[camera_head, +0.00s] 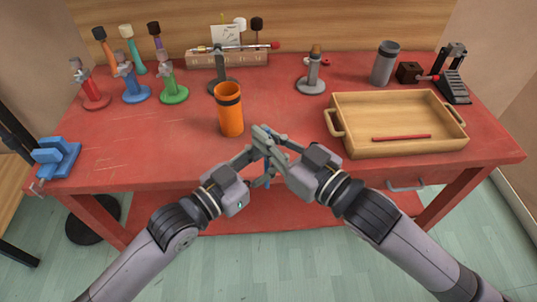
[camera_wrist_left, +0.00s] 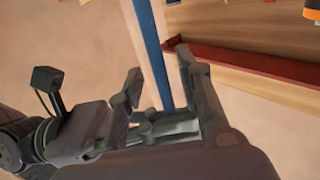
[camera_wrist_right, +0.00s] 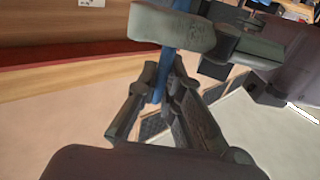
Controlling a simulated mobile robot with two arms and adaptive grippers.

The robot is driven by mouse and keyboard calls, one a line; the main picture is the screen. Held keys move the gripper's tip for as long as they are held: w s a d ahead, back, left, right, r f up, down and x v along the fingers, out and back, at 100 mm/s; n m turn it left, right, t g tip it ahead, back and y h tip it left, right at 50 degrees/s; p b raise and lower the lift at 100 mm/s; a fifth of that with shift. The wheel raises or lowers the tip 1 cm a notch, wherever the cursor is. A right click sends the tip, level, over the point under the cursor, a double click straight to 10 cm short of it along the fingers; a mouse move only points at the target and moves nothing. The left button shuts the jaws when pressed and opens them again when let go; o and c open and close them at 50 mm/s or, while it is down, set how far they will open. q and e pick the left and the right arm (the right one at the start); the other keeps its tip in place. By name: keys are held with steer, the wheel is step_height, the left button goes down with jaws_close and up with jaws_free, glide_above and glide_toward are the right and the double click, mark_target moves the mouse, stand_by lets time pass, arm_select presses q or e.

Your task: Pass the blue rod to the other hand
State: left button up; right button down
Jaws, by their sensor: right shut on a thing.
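The blue rod (camera_wrist_left: 153,50) is upright between the fingers of my left gripper (camera_wrist_left: 160,68) in the left wrist view, with gaps beside it, so that gripper is open around it. In the right wrist view the blue rod (camera_wrist_right: 168,62) is pinched between the fingers of my right gripper (camera_wrist_right: 163,80), which is shut on it. In the head view the left gripper (camera_head: 250,158) and right gripper (camera_head: 274,146) meet in front of the table's front edge. They hide most of the rod there; only small blue bits show.
An orange cup (camera_head: 231,112) stands just behind the grippers on the red table (camera_head: 285,110). A wooden tray (camera_head: 400,150) with a red stick (camera_head: 401,138) is at the right. Several coloured stands and a blue vise (camera_head: 57,157) are at the left.

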arm_select(q)
steer(key=shift+c, duration=0.3)
jaws_close()
arm_select(e)
steer(key=c, duration=1.7)
jaws_free()
steer(key=shift+o, duration=0.2)
